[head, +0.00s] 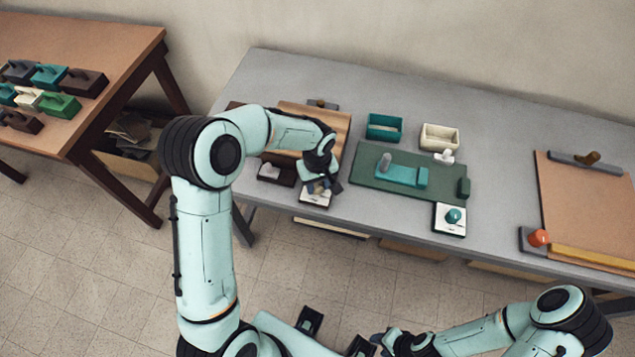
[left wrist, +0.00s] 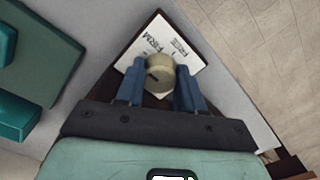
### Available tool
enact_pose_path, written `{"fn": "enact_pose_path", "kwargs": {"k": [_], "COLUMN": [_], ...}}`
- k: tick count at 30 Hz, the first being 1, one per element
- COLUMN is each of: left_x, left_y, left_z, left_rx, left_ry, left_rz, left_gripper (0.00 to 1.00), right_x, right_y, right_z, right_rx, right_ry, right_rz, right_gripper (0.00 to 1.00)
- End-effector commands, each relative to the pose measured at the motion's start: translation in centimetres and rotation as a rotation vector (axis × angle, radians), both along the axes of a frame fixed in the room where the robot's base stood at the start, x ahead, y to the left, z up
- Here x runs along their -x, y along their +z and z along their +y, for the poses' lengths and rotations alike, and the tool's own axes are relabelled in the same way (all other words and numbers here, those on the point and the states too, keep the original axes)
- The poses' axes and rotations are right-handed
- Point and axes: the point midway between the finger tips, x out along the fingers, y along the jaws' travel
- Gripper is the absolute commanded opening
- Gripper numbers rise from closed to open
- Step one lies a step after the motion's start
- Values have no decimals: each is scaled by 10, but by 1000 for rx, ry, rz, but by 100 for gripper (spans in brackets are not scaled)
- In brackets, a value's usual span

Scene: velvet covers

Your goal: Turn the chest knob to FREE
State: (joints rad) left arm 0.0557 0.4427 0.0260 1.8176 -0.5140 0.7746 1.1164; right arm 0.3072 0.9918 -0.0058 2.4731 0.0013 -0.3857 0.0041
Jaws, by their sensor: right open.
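The chest knob (left wrist: 160,72) is a round cream knob with a dark pointer mark. It sits on a white label plate (left wrist: 160,35) with the printed words FIRM and FREE. The blue fingers of my left gripper (left wrist: 160,85) stand on both sides of the knob and appear to touch it. In the head view my left gripper (head: 322,186) is over the plate (head: 315,200) at the table's front edge and hides most of the knob. My right gripper (head: 384,343) is low at the bottom of the head view, open, away from the table.
A green board (head: 375,190) with a teal block (head: 402,174) lies right of my left gripper, with a teal knob (head: 453,216) by it. Teal (head: 384,126) and cream (head: 439,137) boxes stand behind. A brown board (head: 585,205) lies far right.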

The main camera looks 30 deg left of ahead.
Motion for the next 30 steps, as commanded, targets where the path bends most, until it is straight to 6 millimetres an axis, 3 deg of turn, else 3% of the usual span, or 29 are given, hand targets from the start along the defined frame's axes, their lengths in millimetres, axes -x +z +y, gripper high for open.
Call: {"fn": "enact_pose_path", "kwargs": {"k": [13,30], "left_x": [0,0], "left_y": [0,1], "left_z": [1,1], "left_rx": [0,-1], "left_ry": [-131,-649], "left_rz": [-1,-2], "left_gripper": [7,7], "right_x": [2,4], "right_y": [-3,-7], "right_z": [0,0], "right_rx": [0,0], "right_ry": [0,0], "right_rz": [2,4], "right_gripper": [43,43]}}
